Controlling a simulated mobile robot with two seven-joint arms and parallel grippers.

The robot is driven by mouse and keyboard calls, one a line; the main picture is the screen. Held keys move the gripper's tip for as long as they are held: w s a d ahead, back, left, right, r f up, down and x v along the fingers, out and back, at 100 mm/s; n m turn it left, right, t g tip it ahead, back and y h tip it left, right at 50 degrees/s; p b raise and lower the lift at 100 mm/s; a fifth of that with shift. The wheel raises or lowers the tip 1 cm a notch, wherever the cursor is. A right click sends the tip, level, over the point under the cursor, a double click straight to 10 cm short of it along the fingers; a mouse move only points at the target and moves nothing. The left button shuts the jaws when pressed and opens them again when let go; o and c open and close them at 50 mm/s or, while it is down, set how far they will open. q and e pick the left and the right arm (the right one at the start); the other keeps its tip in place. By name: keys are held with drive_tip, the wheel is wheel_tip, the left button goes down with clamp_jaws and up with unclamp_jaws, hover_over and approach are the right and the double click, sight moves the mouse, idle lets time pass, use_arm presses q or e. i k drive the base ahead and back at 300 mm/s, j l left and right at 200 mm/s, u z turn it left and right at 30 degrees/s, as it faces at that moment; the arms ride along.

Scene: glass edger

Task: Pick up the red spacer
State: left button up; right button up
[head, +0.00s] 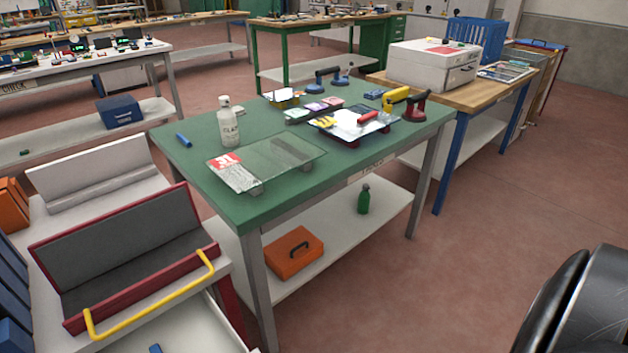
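A small red piece (367,117) lies on a glass pane (345,127) on the right part of the green-topped table (190,157). I cannot tell whether this piece is the red spacer. Small dark red bits (352,143) show under the near edge of that pane, partly hidden by it. Neither of my grippers is in view.
A clear pane (285,160) with a red-and-white label, a white bottle (228,125) and a blue piece (183,140) are on the table's left. A yellow-handled tool (396,96) and red suction lifter (414,107) stand at its right.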

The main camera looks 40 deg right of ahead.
sight(371, 115)
drive_tip(key=l+z, duration=0.25)
drive_tip(key=z, duration=0.2)
drive_tip(key=l+z, duration=0.25)
drive_tip(key=z, duration=0.2)
drive_tip(key=i+l+z, duration=0.15)
drive_tip(key=z, duration=0.3)
drive_tip(key=l, duration=0.1)
